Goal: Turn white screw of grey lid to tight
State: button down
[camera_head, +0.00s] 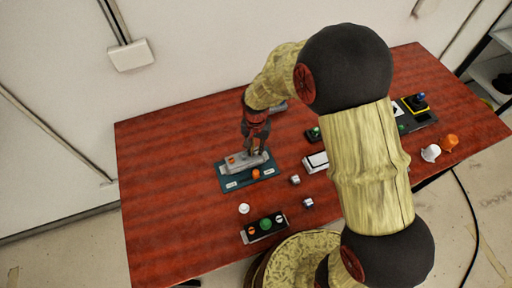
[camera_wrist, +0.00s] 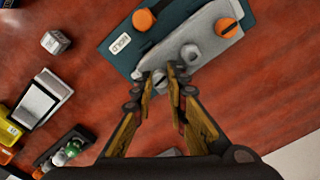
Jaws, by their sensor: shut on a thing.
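In the head view the lid (camera_head: 236,166) sits on the same plate (camera_head: 228,182), left of the table's middle. The white screw (camera_wrist: 159,80), pale with a slotted head, is at the lid's near end in the wrist view, partly covered by the fingers. My gripper (camera_wrist: 166,79) points down and is shut on this screw. In the head view my gripper (camera_head: 257,148) is over the right end of the lid, and the screw is hidden there.
An orange slotted screw (camera_wrist: 228,28) is at the lid's other end. An orange knob (camera_wrist: 143,19) is on the plate. Small cubes (camera_head: 295,180), a white knob (camera_head: 244,208) and a button box (camera_head: 265,228) stand nearby. Bare table lies left of the plate.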

aim_at(256, 150)
jog(key=shift+m, duration=0.8)
jog(key=c, duration=2)
grip_release()
notch_tip(256, 150, up, 12)
